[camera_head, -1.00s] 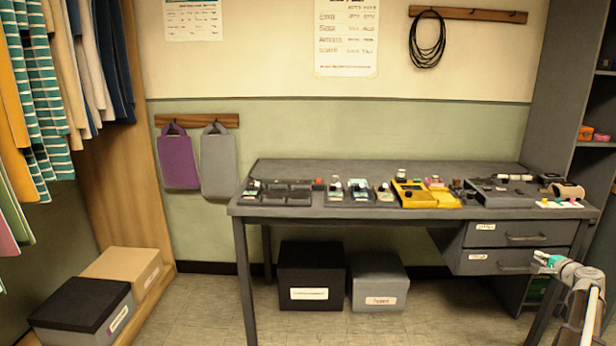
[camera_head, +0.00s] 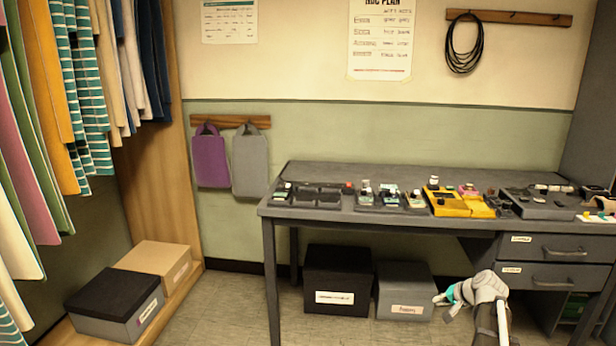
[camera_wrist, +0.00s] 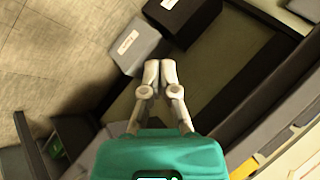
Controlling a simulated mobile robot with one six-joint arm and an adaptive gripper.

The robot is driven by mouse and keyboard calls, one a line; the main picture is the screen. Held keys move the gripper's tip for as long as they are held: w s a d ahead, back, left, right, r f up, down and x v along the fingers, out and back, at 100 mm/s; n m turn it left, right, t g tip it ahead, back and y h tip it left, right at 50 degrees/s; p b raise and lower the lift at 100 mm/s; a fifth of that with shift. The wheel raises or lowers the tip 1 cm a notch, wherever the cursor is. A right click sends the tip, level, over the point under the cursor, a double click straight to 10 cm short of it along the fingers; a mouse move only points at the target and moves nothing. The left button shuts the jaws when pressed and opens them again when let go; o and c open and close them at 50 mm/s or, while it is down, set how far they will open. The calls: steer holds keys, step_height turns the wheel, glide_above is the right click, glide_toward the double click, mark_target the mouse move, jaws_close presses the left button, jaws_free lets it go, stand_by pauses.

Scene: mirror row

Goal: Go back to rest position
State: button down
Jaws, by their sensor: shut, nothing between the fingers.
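My gripper (camera_wrist: 160,72) shows in the wrist view with its two pale fingers together and nothing between them. In the head view my arm's wrist with a teal part shows at the lower right, in front of the desk's drawers. The grey desk (camera_head: 330,212) stands behind it against the wall. The gripper is apart from the desk and from the boxes.
A black box (camera_head: 336,270) and a grey box (camera_head: 403,284) stand under the desk. Small bottles and a yellow tray (camera_head: 450,205) are on the desktop. Clothes (camera_head: 85,80) hang at the left above two more boxes (camera_head: 115,300). The floor in front is clear.

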steer(key=s+a+f+n+g+h, duration=0.2)
steer(key=s+a+n+g, duration=0.2)
steer(key=s+a, duration=0.7)
steer(key=s+a+f+n+g+h, duration=0.2)
steer(key=s+a+n+g, duration=0.15)
steer(key=s+a, duration=0.7)
step_height(320, 180, up, 32)
steer(key=w+a+p, duration=0.2)
steer(key=p, duration=3)
steer(key=shift+w+n+p, duration=0.2)
steer(key=shift+n+p, duration=0.15)
steer(key=shift+a, duration=0.1)
